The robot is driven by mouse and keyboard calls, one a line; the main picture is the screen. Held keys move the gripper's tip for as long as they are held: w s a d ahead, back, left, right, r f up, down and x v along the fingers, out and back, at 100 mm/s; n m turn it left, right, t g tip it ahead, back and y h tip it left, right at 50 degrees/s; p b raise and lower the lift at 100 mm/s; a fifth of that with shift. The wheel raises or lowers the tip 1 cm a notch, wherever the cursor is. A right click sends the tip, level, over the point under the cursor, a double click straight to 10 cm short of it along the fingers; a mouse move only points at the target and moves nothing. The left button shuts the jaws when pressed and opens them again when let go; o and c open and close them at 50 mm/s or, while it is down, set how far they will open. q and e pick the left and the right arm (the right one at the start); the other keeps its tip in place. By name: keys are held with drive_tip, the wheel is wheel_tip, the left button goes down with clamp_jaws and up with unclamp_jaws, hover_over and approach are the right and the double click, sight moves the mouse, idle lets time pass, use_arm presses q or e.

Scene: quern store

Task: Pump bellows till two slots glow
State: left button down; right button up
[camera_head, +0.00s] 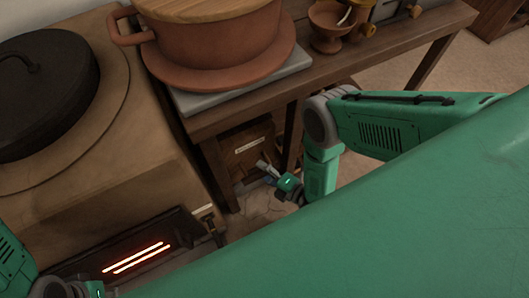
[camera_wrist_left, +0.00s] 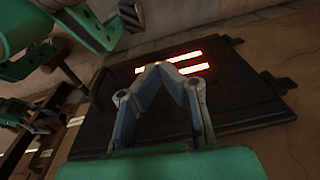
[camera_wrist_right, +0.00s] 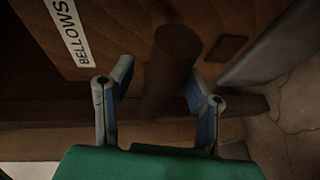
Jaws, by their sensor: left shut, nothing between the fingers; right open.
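Two slots glow orange-white in the dark stove panel (camera_head: 178,232): an upper slot (camera_head: 137,250) and a lower slot (camera_head: 138,262). They also show in the left wrist view, behind my left gripper (camera_wrist_left: 160,68), which is shut and empty in front of the panel. The bellows box (camera_head: 238,160) is under the table; its "BELLOWS" label (camera_wrist_right: 72,32) shows in the right wrist view. My right gripper (camera_head: 266,168) is open there. Its fingers stand either side of a brown wooden handle (camera_wrist_right: 172,68); I cannot tell whether they touch it.
The stove (camera_head: 130,140) carries a black round lid (camera_head: 45,90). A terracotta pot (camera_head: 215,45) on a saucer and a small bowl (camera_head: 328,28) stand on the wooden table (camera_head: 400,52). A table leg (camera_head: 213,170) stands between stove and bellows box. My green arm covers the lower right.

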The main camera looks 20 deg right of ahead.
drive_tip(key=shift+s, duration=0.2)
drive_tip(key=v, duration=1.1)
drive_tip(key=shift+s+d, duration=0.2)
drive_tip(key=shift+s, duration=0.1)
drive_tip(key=shift+r, duration=0.15)
drive_tip(key=shift+d, duration=0.3)
drive_tip(key=shift+a, duration=0.1)
